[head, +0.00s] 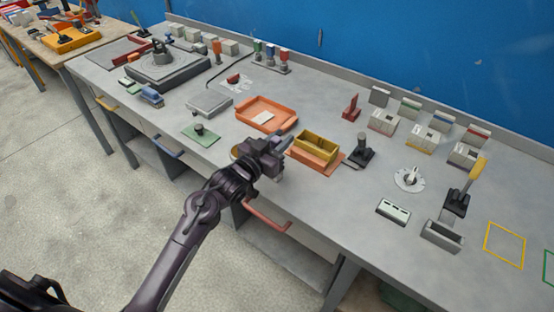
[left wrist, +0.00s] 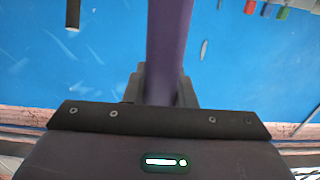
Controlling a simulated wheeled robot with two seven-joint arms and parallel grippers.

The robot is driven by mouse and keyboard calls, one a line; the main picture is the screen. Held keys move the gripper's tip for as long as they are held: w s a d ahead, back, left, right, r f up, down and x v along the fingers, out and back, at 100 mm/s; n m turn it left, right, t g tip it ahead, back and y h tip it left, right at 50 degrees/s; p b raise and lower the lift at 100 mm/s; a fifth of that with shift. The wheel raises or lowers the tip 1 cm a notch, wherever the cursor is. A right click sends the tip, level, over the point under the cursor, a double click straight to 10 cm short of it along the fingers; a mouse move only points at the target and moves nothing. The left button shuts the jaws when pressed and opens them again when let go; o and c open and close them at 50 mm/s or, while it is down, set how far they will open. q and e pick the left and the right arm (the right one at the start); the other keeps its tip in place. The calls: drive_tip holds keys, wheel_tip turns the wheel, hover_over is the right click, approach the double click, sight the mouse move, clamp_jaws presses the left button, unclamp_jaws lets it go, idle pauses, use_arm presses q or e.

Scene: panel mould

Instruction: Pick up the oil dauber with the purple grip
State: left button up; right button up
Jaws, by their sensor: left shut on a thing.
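In the left wrist view, a purple grip (left wrist: 169,50) stands between the two dark fingers of my left gripper (left wrist: 162,90). It runs from the fingers up out of the top of the picture, and I take it for the oil dauber's grip. In the head view, my left gripper (head: 283,146) is over the front part of the grey bench, just left of a yellow box. I cannot make out the dauber there; the gripper and wrist hide that spot. The dauber's far end is not visible. My right gripper is not in view.
The yellow box (head: 317,147) and an orange tray (head: 289,121) are close to the gripper. A black-handled upright tool (head: 361,151) stands to the right.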

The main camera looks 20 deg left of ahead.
use_arm(q)
drive_tip(key=shift+r, duration=0.1)
wheel_tip(320, 180, up, 20)
drive_tip(key=b, duration=0.1)
idle(1.9)
